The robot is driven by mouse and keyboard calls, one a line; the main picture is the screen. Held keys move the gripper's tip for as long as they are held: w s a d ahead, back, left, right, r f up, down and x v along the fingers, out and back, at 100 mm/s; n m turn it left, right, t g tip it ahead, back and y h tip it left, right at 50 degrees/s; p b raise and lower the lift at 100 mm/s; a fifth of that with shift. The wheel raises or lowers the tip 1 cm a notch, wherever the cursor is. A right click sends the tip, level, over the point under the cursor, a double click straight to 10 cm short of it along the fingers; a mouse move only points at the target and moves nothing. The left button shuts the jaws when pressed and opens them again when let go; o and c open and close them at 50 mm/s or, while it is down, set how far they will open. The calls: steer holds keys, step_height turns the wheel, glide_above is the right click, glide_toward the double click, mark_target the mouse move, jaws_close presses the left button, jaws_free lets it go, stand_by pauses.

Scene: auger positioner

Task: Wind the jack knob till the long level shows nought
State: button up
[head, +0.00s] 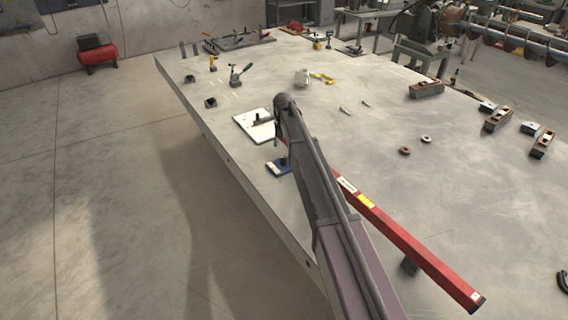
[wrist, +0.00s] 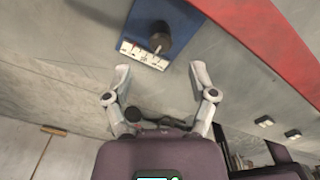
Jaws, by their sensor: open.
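The long level (head: 410,242) is a red bar running across the table edge side, with its near end at lower right. It also shows at upper right in the wrist view (wrist: 262,40). The jack's dark round knob (wrist: 158,36) stands on a blue base (wrist: 178,20), with a white marked strip (wrist: 143,55) along its edge. The level's reading is too small to tell.
A white plate (head: 246,125) with a dark item lies beside my arm. Two ring-shaped parts (head: 405,151) and several wooden planes (head: 426,89) lie to the right. The table middle is mostly clear.

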mark_target(284, 156)
steer(key=shift+f+b, duration=3.2)
steer(key=shift+f, duration=0.35)
jaws_close()
